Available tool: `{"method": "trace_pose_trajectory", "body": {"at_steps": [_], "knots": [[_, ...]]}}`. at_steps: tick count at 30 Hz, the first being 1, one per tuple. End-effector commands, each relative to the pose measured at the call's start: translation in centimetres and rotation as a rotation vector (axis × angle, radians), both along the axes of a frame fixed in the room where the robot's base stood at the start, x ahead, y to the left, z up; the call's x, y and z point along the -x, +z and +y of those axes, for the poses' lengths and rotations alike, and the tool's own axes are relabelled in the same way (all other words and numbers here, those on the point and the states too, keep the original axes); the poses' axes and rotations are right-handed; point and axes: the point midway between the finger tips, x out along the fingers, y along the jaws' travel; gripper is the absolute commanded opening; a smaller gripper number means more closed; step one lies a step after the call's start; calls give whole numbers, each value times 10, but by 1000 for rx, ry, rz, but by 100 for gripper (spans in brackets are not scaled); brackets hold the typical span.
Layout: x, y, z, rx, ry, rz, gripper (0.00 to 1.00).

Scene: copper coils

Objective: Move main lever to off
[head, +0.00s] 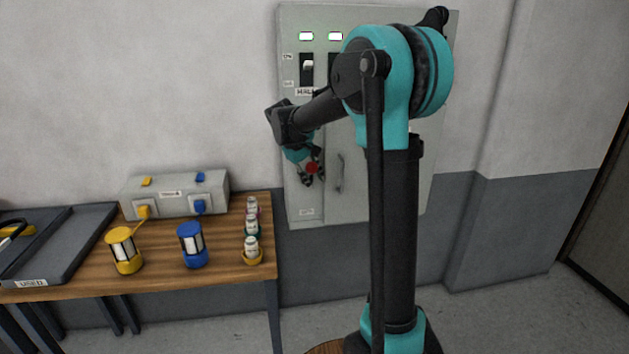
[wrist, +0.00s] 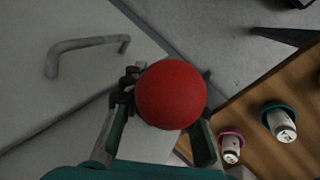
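My gripper (head: 312,178) is below and apart from the lever, in front of the panel's lower part. Its fingers are spread in the wrist view (wrist: 168,100). A red ball (wrist: 170,94) shows between them; I cannot tell whether they touch it. My arm hides the panel's upper right and part of a second slot.
A panel door handle (head: 340,174) is right of my gripper. The wall above is clear.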

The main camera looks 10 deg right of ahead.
Motion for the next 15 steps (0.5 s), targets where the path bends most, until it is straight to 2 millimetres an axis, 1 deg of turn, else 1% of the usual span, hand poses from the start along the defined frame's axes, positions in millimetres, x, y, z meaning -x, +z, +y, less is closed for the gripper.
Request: {"method": "trace_pose_trajectory", "body": {"at_steps": [3, 11, 12, 15], "knots": [[-1, -6, -3, 0, 0, 0, 29], [-1, -7, -3, 0, 0, 0, 29], [-1, -7, -3, 0, 0, 0, 28], [-1, -7, -3, 0, 0, 0, 16]]}}
